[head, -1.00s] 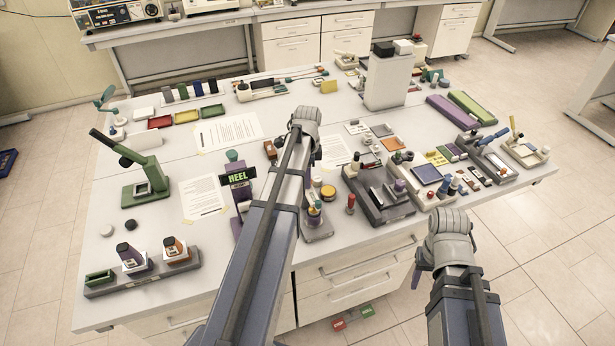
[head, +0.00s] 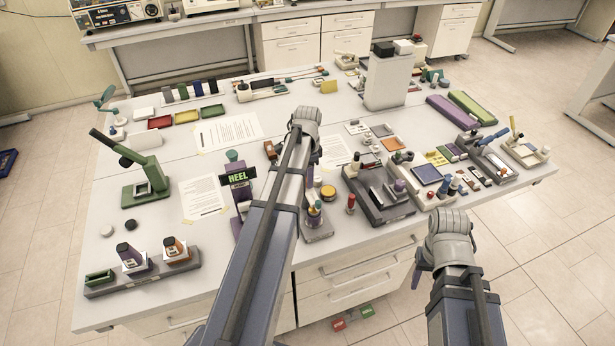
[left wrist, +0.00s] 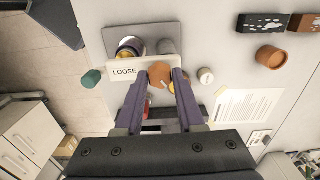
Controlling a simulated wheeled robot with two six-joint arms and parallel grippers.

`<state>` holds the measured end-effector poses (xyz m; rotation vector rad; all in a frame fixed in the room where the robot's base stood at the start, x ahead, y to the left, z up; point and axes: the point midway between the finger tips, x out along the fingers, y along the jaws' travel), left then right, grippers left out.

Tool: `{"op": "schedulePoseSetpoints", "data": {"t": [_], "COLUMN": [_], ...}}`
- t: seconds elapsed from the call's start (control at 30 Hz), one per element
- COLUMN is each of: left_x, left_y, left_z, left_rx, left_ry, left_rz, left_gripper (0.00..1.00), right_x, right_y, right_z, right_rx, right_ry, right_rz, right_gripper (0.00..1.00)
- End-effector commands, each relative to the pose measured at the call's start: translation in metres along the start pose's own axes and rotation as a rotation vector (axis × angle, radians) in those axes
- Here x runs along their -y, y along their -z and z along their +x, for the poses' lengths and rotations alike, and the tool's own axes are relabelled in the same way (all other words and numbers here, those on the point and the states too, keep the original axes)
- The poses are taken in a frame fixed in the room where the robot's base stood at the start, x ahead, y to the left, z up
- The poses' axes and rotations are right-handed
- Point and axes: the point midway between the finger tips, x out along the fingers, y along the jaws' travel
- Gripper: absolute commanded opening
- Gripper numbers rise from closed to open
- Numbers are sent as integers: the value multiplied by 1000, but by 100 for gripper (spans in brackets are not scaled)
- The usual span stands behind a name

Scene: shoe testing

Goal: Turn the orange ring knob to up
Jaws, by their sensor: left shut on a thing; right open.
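In the left wrist view the orange ring knob (left wrist: 158,74) sits beside a white plate (left wrist: 124,71) marked "LOOSE". My left gripper (left wrist: 159,77) has one purple finger on each side of the knob and is shut on it. A small pale mark shows on the knob; I cannot tell for certain which way it points. In the head view my left arm hides the knob, and little of the left gripper (head: 316,158) shows. My right gripper (head: 419,278) is open and empty, off the table's front edge.
Close to the knob are a grey stand (left wrist: 112,39), a white round cap (left wrist: 205,76) and a teal piece (left wrist: 91,77). In the head view a "HEEL" sign (head: 238,178) stands left of my left arm. A dark grey fixture (head: 379,207) stands to its right.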

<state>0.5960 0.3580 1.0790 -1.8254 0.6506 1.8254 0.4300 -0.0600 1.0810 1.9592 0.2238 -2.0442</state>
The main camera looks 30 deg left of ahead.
Motion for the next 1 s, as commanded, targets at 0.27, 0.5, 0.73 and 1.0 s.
{"op": "schedulePoseSetpoints", "data": {"t": [0.27, 0.5, 0.73, 1.0], "left_x": [0, 0, 0, 0], "left_y": [0, 0, 0, 0], "left_z": [0, 0, 0, 0], "left_rx": [0, 0, 0, 0], "left_ry": [0, 0, 0, 0], "left_rz": [-264, -491, -710, -966], "left_gripper": [0, 0, 0, 0], "right_x": [0, 0, 0, 0], "right_y": [0, 0, 0, 0], "right_z": [0, 0, 0, 0], "right_rx": [0, 0, 0, 0], "right_ry": [0, 0, 0, 0], "right_rz": [0, 0, 0, 0], "right_gripper": [50, 50, 50, 50]}}
